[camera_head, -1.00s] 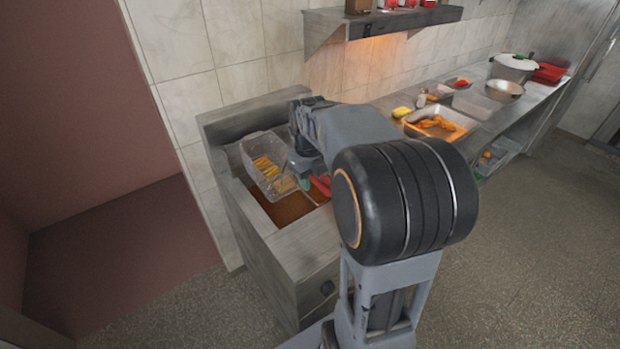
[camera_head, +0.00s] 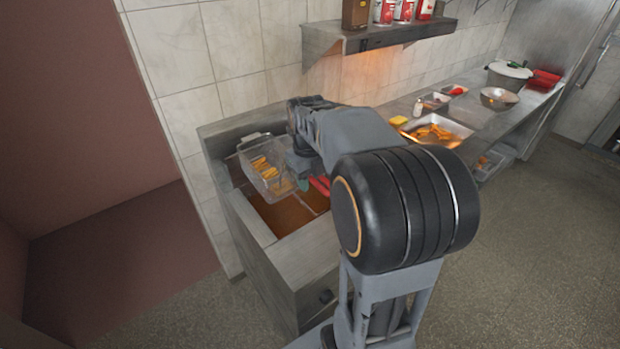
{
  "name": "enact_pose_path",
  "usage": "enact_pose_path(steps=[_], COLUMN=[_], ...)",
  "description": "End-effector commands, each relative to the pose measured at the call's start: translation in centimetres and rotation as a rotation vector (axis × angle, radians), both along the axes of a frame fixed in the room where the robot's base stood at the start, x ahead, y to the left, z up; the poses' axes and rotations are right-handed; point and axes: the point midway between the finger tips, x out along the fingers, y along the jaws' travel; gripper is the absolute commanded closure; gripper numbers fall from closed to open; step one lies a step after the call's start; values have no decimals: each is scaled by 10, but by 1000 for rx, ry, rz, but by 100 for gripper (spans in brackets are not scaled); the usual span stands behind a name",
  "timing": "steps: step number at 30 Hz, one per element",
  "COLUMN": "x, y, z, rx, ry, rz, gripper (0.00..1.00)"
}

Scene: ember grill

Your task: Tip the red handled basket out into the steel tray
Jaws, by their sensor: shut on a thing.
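A wire basket (camera_head: 251,168) with several yellow fries or sticks inside hangs over the fryer (camera_head: 262,262), above the brown oil (camera_head: 286,216). A red handle (camera_head: 319,185) shows just right of the basket, beside my gripper (camera_head: 301,172). My gripper is at the basket's right side and shut on the red handled basket; its fingertips and grip point are mostly hidden by my arm. The basket looks roughly level. The steel tray (camera_head: 462,130) sits on the counter to the right, with orange-brown food in it.
A yellow block (camera_head: 398,121), a white bottle (camera_head: 418,108) and small containers stand behind the tray. A steel bowl (camera_head: 499,97) and a white-lidded pot (camera_head: 508,75) are further right. A wall shelf (camera_head: 385,38) with cans overhangs the counter.

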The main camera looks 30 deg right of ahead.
Motion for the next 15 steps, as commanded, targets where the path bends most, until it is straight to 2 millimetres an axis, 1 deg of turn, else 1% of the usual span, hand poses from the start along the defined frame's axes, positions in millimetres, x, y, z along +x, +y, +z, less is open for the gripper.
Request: enact_pose_path(steps=[15], x=[-38], y=[-5], z=[0], rx=[-1], ry=[-3], rz=[-1], gripper=[100])
